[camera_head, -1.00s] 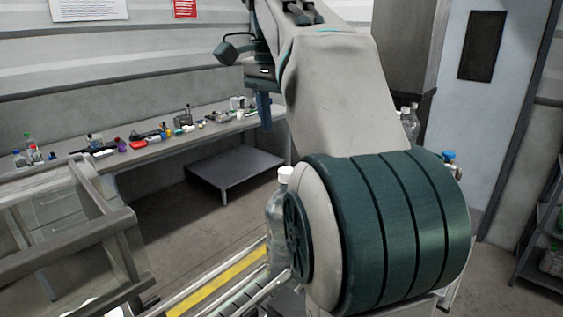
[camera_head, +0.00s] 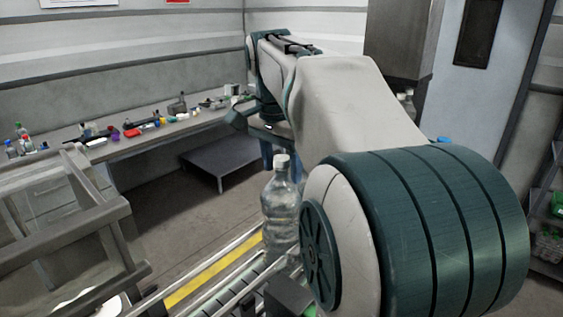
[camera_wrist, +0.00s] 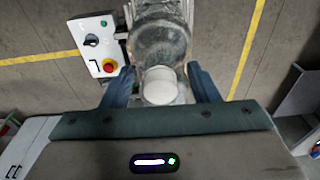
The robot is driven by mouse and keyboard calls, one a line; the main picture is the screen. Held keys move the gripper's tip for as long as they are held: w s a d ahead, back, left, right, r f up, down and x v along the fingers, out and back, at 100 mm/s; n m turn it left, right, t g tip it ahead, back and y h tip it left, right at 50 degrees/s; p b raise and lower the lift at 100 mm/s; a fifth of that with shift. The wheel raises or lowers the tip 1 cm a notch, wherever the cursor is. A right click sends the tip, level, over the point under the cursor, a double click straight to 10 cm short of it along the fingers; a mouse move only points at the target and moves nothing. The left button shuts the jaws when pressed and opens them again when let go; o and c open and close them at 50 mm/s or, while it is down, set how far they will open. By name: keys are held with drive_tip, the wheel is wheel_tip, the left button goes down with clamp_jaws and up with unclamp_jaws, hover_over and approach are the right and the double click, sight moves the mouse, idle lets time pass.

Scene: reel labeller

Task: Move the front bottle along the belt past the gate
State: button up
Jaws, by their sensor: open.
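A clear plastic bottle (camera_head: 281,212) with a white cap stands upright at the belt (camera_head: 235,288), just left of my arm's large round joint. In the wrist view the bottle body (camera_wrist: 160,45) shows beyond its white cap (camera_wrist: 160,86). My gripper (camera_wrist: 160,88) is open, with one blue finger on each side of the cap and visible gaps between. It is not holding the bottle. In the head view my arm hides most of the gripper. I cannot make out the gate.
A control panel (camera_wrist: 97,45) with a red button sits beside the bottle. A grey metal frame (camera_head: 75,235) stands at the left. A bench (camera_head: 140,140) with several small items runs along the wall, with a low platform (camera_head: 222,160) on the floor. Shelving stands at the right.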

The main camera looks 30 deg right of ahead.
clamp_jaws()
drive_tip(key=shift+f, duration=0.25)
idle(1.2)
drive_tip(key=shift+r, duration=0.15)
drive_tip(key=shift+r, duration=0.4)
drive_tip(key=shift+r, duration=0.1)
